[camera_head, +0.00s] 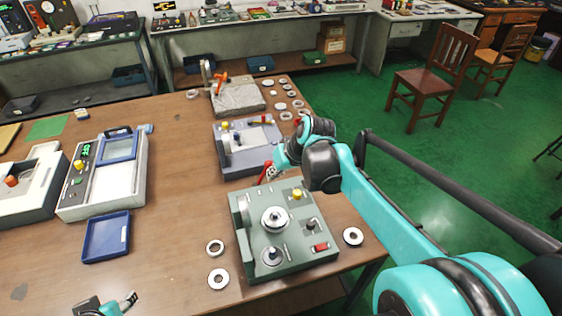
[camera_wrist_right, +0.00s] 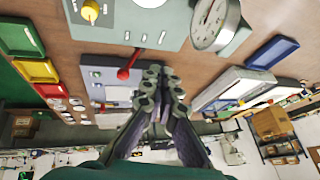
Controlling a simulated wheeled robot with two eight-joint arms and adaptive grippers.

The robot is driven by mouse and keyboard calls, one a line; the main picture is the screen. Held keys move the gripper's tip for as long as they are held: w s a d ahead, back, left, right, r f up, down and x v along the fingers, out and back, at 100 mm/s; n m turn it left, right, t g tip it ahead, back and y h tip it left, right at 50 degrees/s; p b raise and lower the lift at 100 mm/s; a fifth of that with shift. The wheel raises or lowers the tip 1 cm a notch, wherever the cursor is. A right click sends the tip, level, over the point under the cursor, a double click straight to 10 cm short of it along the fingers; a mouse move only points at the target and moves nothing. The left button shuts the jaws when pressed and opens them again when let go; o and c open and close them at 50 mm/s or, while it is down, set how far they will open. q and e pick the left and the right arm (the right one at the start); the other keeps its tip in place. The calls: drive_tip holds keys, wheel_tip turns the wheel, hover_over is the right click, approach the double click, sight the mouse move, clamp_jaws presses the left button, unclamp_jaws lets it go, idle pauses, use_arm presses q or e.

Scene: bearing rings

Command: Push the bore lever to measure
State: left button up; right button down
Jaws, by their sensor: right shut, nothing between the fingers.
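The grey-green bore gauge station (camera_head: 283,262) stands at the table's front right; its top edge also shows in the right wrist view (camera_wrist_right: 150,14). Its red-knobbed lever (camera_head: 265,170) sticks out at the far side. In the right wrist view the lever's red ball (camera_wrist_right: 123,74) is just left of my fingertips. My right gripper (camera_head: 272,174) is shut and empty; its fingers (camera_wrist_right: 160,70) point at the station's far side. I cannot tell whether they touch the lever. My left gripper (camera_head: 110,304) shows partly at the bottom left edge, its jaws unclear.
A blue-grey fixture (camera_head: 232,166) stands just behind the lever. Loose rings (camera_head: 218,279) lie left of the station, and another ring (camera_head: 353,236) lies to its right. A blue tray (camera_head: 106,238) and a white device with a screen (camera_head: 108,187) are on the left.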

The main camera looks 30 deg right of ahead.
drive_tip(key=w+d+f+y, duration=0.1)
drive_tip(key=w+d+f, duration=0.1)
drive_tip(key=d, duration=0.6)
drive_tip(key=w+d+f+m, duration=0.1)
drive_tip(key=w+d, duration=0.3)
drive_tip(key=d, duration=0.4)
drive_tip(key=shift+d+f+t+y+p, duration=0.35)
drive_tip(key=shift+f+t+y, duration=0.05)
drive_tip(key=w+a+f+b, duration=0.4)
drive_tip(key=w+a+f, duration=0.2)
drive_tip(key=w+f, duration=0.1)
drive_tip(key=shift+a+f, duration=0.3)
drive_tip(key=shift+a, duration=0.1)
drive_tip(key=shift+r, duration=0.1)
